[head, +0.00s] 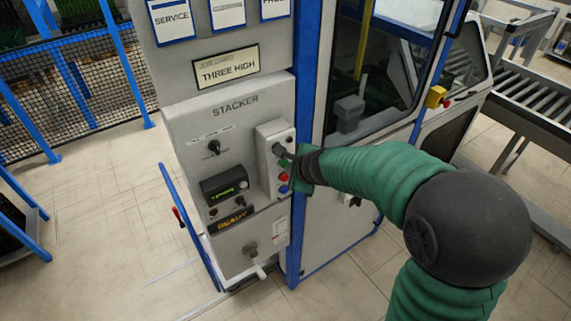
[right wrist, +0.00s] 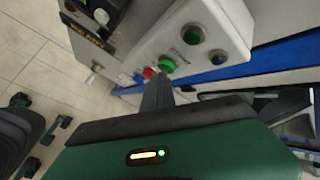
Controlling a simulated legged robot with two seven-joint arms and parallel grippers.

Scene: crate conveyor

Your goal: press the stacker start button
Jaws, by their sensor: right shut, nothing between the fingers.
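The stacker panel (head: 185,150) is a light grey front marked STACKER. A raised button box (head: 265,135) on its right side carries a green button (head: 284,163), a red button (head: 284,177) and a blue button (head: 283,189). My right gripper (head: 280,151) is shut and empty, its dark fingertips in front of the upper part of this box. In the right wrist view the shut fingers (right wrist: 157,88) point at the box, close to a green button (right wrist: 167,66); contact cannot be told. Another green button (right wrist: 192,34) shows there. No button label is readable. My left gripper is out of view.
The panel also has a black rotary switch (head: 214,147), a small display (head: 225,185), an amber READY sign (head: 231,220) and a lower grey handle (head: 255,262). A blue post (head: 305,100) stands right beside the button box. A roller conveyor (head: 515,85) is at right.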

